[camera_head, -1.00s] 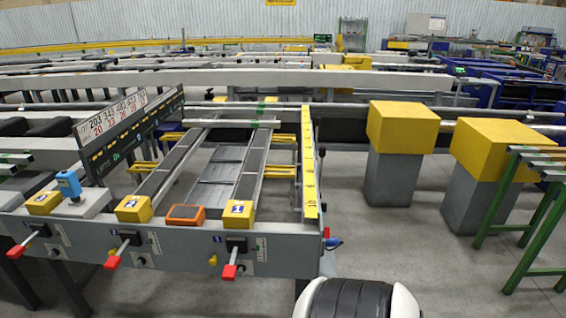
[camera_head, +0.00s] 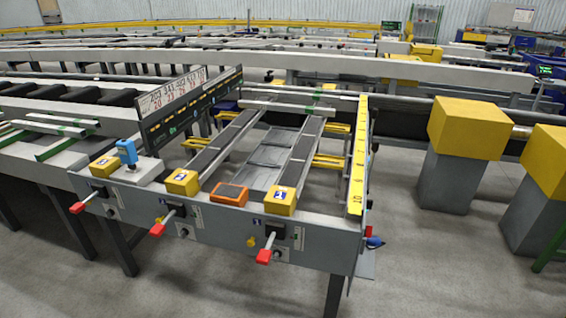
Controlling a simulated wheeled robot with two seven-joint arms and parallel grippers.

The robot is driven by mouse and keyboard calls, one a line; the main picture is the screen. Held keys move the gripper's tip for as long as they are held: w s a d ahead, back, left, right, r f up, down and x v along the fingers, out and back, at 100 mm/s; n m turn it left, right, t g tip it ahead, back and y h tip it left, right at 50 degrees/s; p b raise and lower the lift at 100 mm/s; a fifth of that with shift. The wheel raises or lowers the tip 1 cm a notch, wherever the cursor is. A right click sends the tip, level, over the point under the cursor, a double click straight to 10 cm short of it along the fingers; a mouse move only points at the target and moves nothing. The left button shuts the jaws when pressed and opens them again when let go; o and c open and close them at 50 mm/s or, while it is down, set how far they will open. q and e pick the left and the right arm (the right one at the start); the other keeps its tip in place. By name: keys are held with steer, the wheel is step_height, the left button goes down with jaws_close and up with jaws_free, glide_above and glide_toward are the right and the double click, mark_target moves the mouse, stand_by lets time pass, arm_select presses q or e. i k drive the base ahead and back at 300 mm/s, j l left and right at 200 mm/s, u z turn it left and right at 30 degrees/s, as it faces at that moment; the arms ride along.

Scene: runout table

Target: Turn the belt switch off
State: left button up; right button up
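The runout table's grey front panel (camera_head: 222,234) faces me. It carries three levers with red handles: a left one (camera_head: 77,208), a middle one (camera_head: 157,229) and a right one (camera_head: 263,256). All three slant down and to the left from dark switch blocks. Which of them is the belt switch, I cannot tell; no readable name shows. Small knobs sit beside the levers. Above the panel stand yellow boxes, at left (camera_head: 104,167), middle (camera_head: 183,182) and right (camera_head: 281,200), and an orange-framed device (camera_head: 229,194). Neither of my grippers is in view.
A blue device (camera_head: 127,152) stands at the table's left. A yellow ruler strip (camera_head: 357,160) runs along its right side, with a blue plug (camera_head: 374,242) below. Yellow-topped grey pedestals (camera_head: 466,127) stand at right. The floor in front is clear.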

mark_target(369, 231)
steer(key=l, duration=0.75)
steer(key=i+l, duration=0.1)
steer(key=l, duration=0.6)
steer(key=k+z, duration=0.05)
